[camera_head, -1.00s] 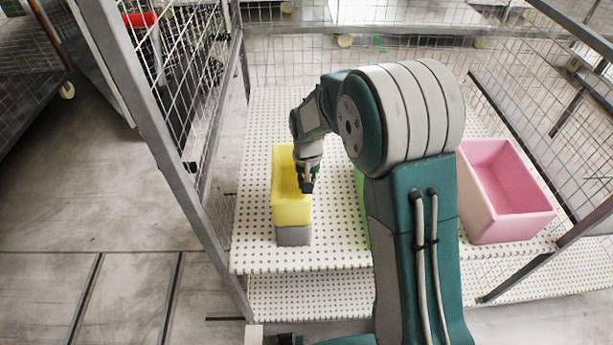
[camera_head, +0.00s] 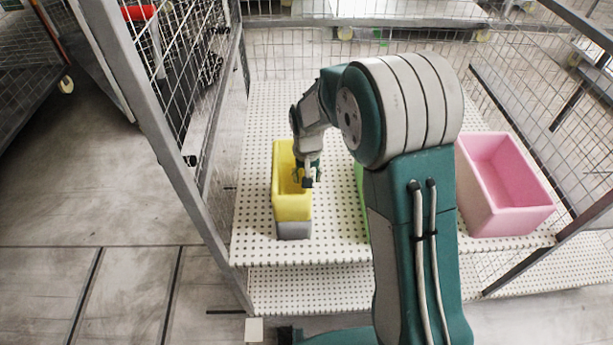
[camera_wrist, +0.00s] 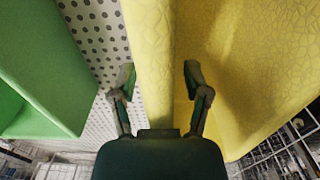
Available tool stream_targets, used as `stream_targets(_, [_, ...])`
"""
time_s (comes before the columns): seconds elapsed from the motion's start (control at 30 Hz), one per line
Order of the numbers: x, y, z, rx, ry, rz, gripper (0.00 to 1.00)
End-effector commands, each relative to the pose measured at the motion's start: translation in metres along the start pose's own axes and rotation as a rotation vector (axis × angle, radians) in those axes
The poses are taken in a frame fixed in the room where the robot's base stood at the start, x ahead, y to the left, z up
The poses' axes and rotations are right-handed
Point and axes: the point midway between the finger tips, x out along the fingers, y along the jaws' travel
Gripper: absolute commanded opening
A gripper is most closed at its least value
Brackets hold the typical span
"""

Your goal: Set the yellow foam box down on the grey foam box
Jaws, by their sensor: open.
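The yellow foam box (camera_head: 292,207) sits upright on top of the grey foam box (camera_head: 293,230) on the perforated white shelf in the head view. Only the lower front of the grey box shows beneath it. My gripper (camera_head: 306,180) is at the yellow box's right wall. In the wrist view my gripper (camera_wrist: 158,85) is open, with one finger on each side of the wall of the yellow box (camera_wrist: 240,50). A gap shows between the left finger and the wall.
A green box (camera_wrist: 35,60) stands beside the yellow one, mostly hidden behind my arm in the head view. A pink open box (camera_head: 507,190) stands at the right of the shelf (camera_head: 255,190). A wire mesh side with a grey post (camera_head: 150,130) rises at the left.

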Motion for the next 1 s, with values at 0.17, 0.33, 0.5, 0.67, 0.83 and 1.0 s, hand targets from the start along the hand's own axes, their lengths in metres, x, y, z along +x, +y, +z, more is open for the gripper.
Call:
stream_targets(0.17, [-0.028,-0.001,-0.002,0.0,0.007,-0.002,0.62])
stream_targets(0.33, [-0.064,-0.001,-0.002,0.0,0.006,-0.001,0.62])
stream_targets(0.5, [-0.096,-0.001,-0.002,0.0,0.005,0.0,0.62])
stream_targets(0.67, [-0.112,-0.001,-0.002,0.0,0.002,0.001,0.62])
stream_targets(0.83, [-0.116,-0.001,-0.001,0.0,0.001,0.001,0.62])
stream_targets(1.0, [-0.116,-0.001,-0.001,0.0,0.0,0.001,0.62])
